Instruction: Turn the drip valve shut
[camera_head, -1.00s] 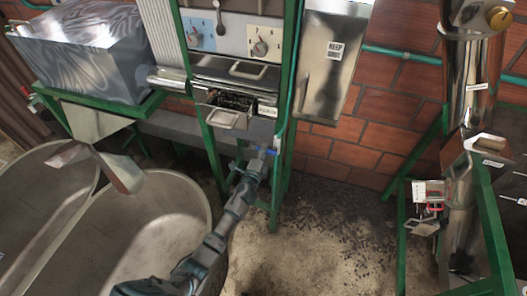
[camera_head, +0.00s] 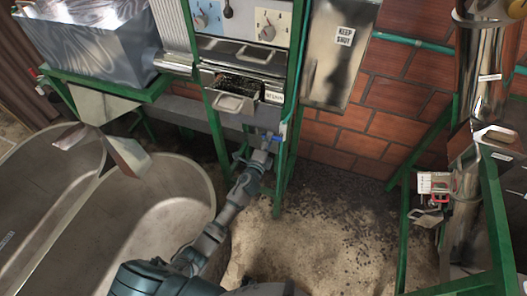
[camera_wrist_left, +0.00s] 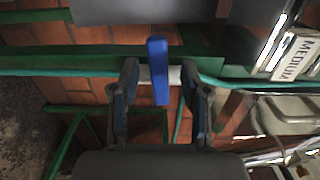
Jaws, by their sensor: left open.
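The drip valve has a blue lever handle (camera_wrist_left: 158,70) on a pale fitting in the green pipe (camera_wrist_left: 60,64). In the left wrist view the lever stands upright in the picture, across the pipe. My left gripper (camera_head: 264,146) is open at the valve. In the wrist view its fingers (camera_wrist_left: 160,88) stand on either side of the lever, with a gap to it on both sides. I cannot tell the depth between fingertips and lever exactly. My right gripper is not in view.
A green frame (camera_head: 213,140) holds a panel with knobs and metal trays (camera_head: 234,104) above the valve. Large basins (camera_head: 180,195) lie to the left. A metal box marked KEEP SHUT (camera_head: 333,60) hangs at the right. The floor (camera_head: 320,215) to the right is open.

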